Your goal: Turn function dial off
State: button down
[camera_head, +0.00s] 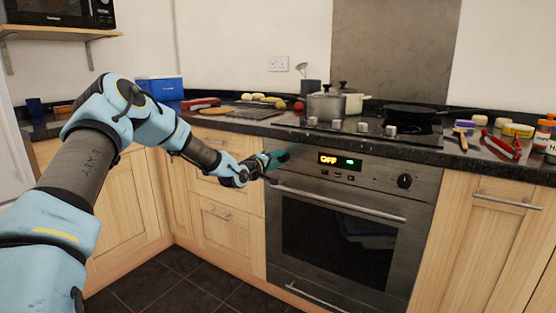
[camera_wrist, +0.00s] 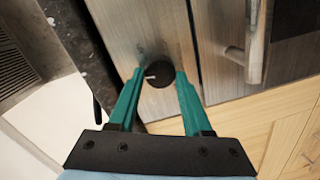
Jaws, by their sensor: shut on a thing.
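The oven (camera_head: 340,225) has a steel control panel with a lit display (camera_head: 340,160) reading "OFF" in orange, with a green part beside it. My gripper (camera_head: 277,163) is at the left end of this panel. In the wrist view, its teal fingers (camera_wrist: 160,73) are on either side of a round black dial (camera_wrist: 163,78) and shut on it. A pale mark on the dial points left in that view. In the head view this dial is hidden by the gripper. A second black dial (camera_head: 404,181) sits uncovered at the panel's right end.
The oven door handle (camera_head: 340,204) runs just below the panel. Above is the dark worktop edge with a hob, a steel pot (camera_head: 326,107) and a black pan (camera_head: 408,111). Red-handled pliers (camera_head: 502,145) and jars lie at the right. The floor before the oven is clear.

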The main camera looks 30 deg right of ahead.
jog(key=shift+f+n, duration=0.1)
jog(key=shift+n, duration=0.8)
jog(key=shift+c, duration=1.7)
grip_release()
jog(key=shift+a, duration=0.15)
jog(key=v, duration=1)
jog(key=shift+s+a, duration=0.2)
jog(key=shift+a, duration=0.05)
